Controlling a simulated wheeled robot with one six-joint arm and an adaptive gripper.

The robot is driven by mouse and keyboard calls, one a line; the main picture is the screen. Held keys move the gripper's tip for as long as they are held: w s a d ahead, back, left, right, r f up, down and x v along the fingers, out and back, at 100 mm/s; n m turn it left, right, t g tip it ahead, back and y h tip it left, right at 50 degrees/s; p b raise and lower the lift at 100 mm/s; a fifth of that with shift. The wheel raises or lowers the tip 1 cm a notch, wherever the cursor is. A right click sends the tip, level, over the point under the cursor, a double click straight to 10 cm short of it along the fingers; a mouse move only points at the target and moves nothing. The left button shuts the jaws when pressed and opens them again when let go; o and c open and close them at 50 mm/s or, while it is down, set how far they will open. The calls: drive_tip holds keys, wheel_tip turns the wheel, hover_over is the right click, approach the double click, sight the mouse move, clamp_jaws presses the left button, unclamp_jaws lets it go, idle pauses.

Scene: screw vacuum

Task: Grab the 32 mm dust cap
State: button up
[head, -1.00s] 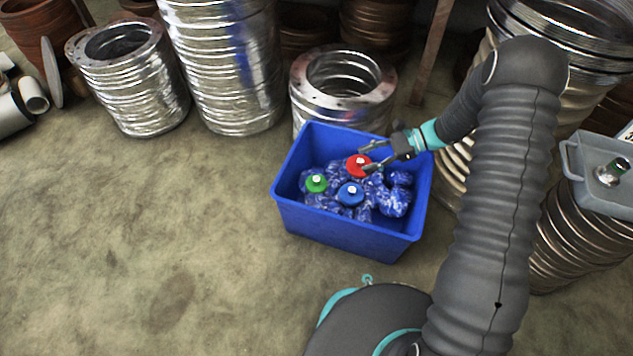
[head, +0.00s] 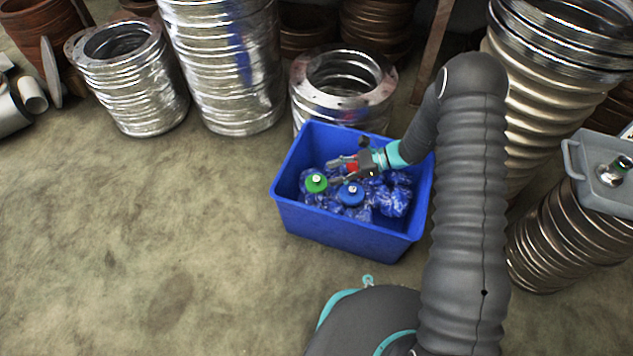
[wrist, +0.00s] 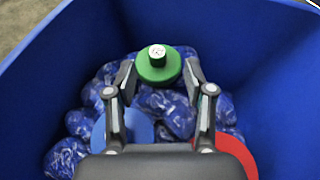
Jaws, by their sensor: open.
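Three round dust caps with pale-topped knobs lie in the blue bin (head: 345,236): green (head: 316,184), blue (head: 350,196) and red (head: 352,167). Their marks are too small to read, so I cannot tell which is 32 mm. My gripper (head: 331,172) is open and empty, above the red cap and partly hiding it. Its fingertips point toward the green cap. In the wrist view, the green cap (wrist: 158,70) appears between and just beyond the fingertips (wrist: 160,76). The blue cap (wrist: 138,128) and red cap (wrist: 236,156) are partly hidden behind the gripper.
Crumpled blue plastic bags (head: 394,202) fill the bin around the caps. The bin walls rise around my gripper. A flanged metal bellows (head: 342,90) stands behind the bin. A grey container (head: 605,178) stands at right. The floor (head: 150,240) at left is clear.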

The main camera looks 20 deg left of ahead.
sight(317, 179)
drive_tip(key=x, duration=0.5)
drive_tip(key=shift+s+f+b, duration=0.1)
drive_tip(key=shift+s+b, duration=0.15)
drive_tip(key=shift+b, duration=0.1)
drive_tip(key=shift+c, duration=0.2)
drive_tip(key=c, duration=0.9)
